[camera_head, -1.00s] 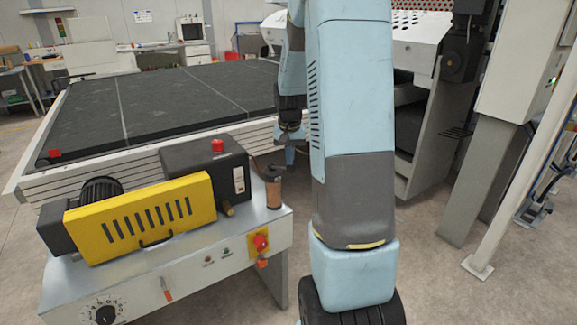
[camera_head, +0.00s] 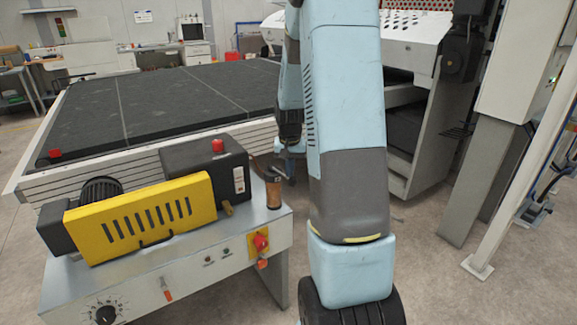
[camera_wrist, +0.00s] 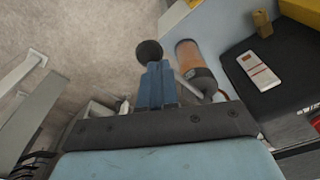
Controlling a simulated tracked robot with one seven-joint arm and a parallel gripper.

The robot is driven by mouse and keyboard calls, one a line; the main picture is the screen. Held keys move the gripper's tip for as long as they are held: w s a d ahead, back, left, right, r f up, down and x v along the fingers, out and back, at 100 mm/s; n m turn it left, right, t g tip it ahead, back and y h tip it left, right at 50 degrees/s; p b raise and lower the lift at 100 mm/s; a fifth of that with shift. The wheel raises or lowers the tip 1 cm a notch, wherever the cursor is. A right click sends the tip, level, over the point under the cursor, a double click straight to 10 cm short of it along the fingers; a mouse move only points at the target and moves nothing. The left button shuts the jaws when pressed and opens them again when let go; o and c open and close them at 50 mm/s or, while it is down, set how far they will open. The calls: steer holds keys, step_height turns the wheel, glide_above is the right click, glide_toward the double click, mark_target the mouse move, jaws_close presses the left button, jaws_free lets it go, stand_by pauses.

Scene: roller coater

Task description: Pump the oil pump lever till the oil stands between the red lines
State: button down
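The oil pump's small cylinder (camera_head: 273,192), with amber-brown oil in it, stands at the right end of the machine housing. It also shows in the wrist view (camera_wrist: 195,66). A thin grey lever (camera_wrist: 190,84) runs beside it toward a dark round knob (camera_wrist: 149,52). My gripper (camera_wrist: 156,68) has its blue fingers together at the knob, overlapping it in the wrist view. I cannot tell whether they touch or hold the lever. In the head view my gripper (camera_head: 289,148) is small, behind the cylinder and partly hidden by my arm.
A yellow slotted cover (camera_head: 140,218) and a dark box with a red knob (camera_head: 205,168) sit beside the pump. A red switch (camera_head: 261,242) is on the front panel (camera_head: 215,262). A wide black conveyor bed (camera_head: 160,100) lies behind.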

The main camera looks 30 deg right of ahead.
steer(key=s, duration=0.1)
steer(key=s+a+r, duration=0.1)
steer(key=shift+s+a, duration=0.25)
steer(key=shift+s, duration=0.05)
steer(key=shift+r, duration=0.15)
step_height(320, 180, up, 13)
steer(key=s, duration=0.1)
steer(key=shift+a+r, duration=0.2)
steer(key=shift+a, duration=0.2)
steer(key=shift+s, duration=0.1)
stand_by(1.1)
steer(key=s+a+r+n+t, duration=0.2)
steer(key=s+a+r+n, duration=0.1)
steer(key=s+a, duration=0.5)
steer(key=s+a+r+n+t, duration=0.2)
steer(key=s+a+r, duration=0.3)
steer(key=s+a, duration=0.4)
steer(key=s+n, duration=0.1)
steer(key=s, duration=0.4)
steer(key=shift+s+r+t+y, duration=0.25)
steer(key=shift+t+y, duration=0.05)
